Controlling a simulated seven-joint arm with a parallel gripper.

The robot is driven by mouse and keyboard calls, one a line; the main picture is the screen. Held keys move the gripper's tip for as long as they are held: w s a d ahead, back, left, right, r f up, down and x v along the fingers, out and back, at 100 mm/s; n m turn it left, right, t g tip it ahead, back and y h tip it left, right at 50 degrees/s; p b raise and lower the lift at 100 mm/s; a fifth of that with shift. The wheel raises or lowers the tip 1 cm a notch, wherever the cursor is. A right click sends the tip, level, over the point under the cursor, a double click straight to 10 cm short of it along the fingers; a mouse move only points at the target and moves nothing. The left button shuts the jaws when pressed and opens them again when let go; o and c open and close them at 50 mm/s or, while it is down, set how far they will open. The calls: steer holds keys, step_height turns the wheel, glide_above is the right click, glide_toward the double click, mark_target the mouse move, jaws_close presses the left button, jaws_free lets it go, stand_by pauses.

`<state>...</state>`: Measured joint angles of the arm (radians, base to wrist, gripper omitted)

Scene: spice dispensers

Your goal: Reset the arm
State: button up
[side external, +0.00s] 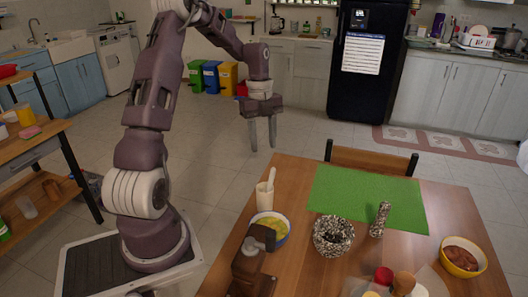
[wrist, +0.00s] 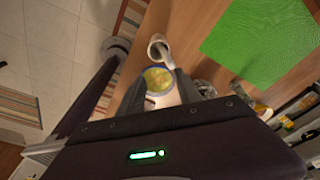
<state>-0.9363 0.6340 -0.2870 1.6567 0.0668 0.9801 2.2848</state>
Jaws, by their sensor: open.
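My gripper (side external: 262,134) hangs in the air beyond the far left corner of the wooden table, with its two fingers apart, pointing down and nothing between them. In the wrist view, my gripper's fingers (wrist: 152,96) show spread with the table below. My arm reaches up from its base at the left of the side view and bends down to the gripper.
The table (side external: 322,277) holds a white cup with a utensil (side external: 265,196), a blue-rimmed bowl (side external: 283,238), a speckled mortar (side external: 333,236) and pestle (side external: 381,219), a green mat (side external: 350,197) and a yellow bowl (side external: 463,257). A chair (side external: 370,159) stands behind.

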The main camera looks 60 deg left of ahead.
steer(key=s+d+r+n+t+y, duration=0.1)
steer(key=s+d+r+n+y, duration=0.15)
steer(key=d+r+n, duration=0.4)
steer(key=s+d+r+n+t+y, duration=0.1)
steer(key=s+d+r+n, duration=0.25)
steer(key=d+r, duration=0.55)
steer(key=s+d+f+n+t+h, duration=0.1)
steer(key=s+d+n+t, duration=0.2)
steer(key=s+d+n, duration=0.5)
steer(key=s+d, duration=0.2)
steer(key=s, duration=0.2)
steer(key=shift+s+d+n+t+h, duration=0.3)
steer(key=shift+s+t+h, duration=0.05)
steer(key=shift+t, duration=0.05)
